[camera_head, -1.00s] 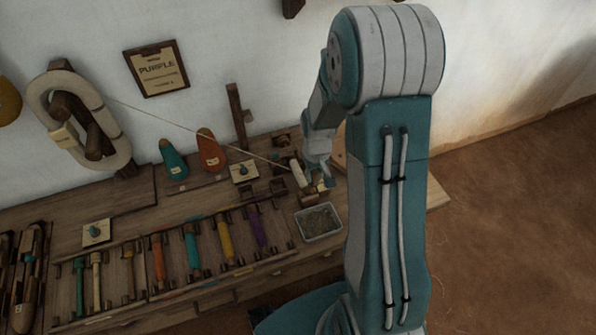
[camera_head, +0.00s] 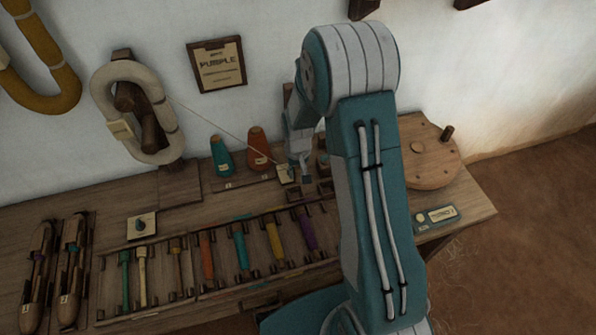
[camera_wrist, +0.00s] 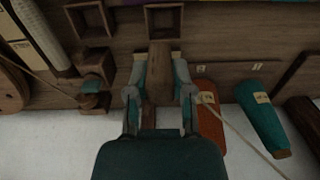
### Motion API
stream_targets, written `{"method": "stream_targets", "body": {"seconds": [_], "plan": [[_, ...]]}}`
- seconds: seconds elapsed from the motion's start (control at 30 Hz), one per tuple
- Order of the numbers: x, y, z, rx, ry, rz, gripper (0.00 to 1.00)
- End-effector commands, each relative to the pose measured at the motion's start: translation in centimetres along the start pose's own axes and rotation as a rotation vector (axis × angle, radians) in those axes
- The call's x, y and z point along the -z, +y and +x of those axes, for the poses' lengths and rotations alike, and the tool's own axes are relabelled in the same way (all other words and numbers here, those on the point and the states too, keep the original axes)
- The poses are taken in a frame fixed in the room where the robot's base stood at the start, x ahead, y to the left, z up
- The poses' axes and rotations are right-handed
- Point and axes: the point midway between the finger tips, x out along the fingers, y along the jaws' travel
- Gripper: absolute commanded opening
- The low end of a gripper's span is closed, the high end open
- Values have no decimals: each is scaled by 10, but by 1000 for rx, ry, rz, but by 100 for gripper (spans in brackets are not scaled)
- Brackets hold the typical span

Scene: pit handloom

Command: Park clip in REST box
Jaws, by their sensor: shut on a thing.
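My gripper (camera_head: 303,175) is over the back of the bench, beside the orange cone. In the wrist view my gripper (camera_wrist: 160,70) has its fingers on both sides of a brown wooden piece, which I take to be the clip (camera_wrist: 159,78). Two small open wooden boxes show at the top of the wrist view, a left one (camera_wrist: 90,19) and a right one (camera_wrist: 163,20). The held piece is just below the right box in the picture. No REST label is readable, so I cannot tell which is the REST box.
An orange cone (camera_head: 259,150) and a teal cone (camera_head: 222,158) stand left of my gripper. A thread runs from the pale skein (camera_head: 132,158) towards it. Several coloured bobbins lie in the front rack (camera_head: 220,285). A round wooden disc (camera_head: 430,160) is at right.

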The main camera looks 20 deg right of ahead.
Motion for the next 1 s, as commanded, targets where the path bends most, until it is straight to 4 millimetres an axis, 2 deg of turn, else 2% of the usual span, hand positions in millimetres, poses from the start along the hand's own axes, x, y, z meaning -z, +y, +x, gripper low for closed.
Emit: {"method": "stream_targets", "body": {"seconds": [0.33,0.7,1.0], "plan": [[0,-11,28,-14,-2,-3,4],[0,-5,59,-6,-2,0,4],[0,-8,80,-11,-1,-3,4]]}}
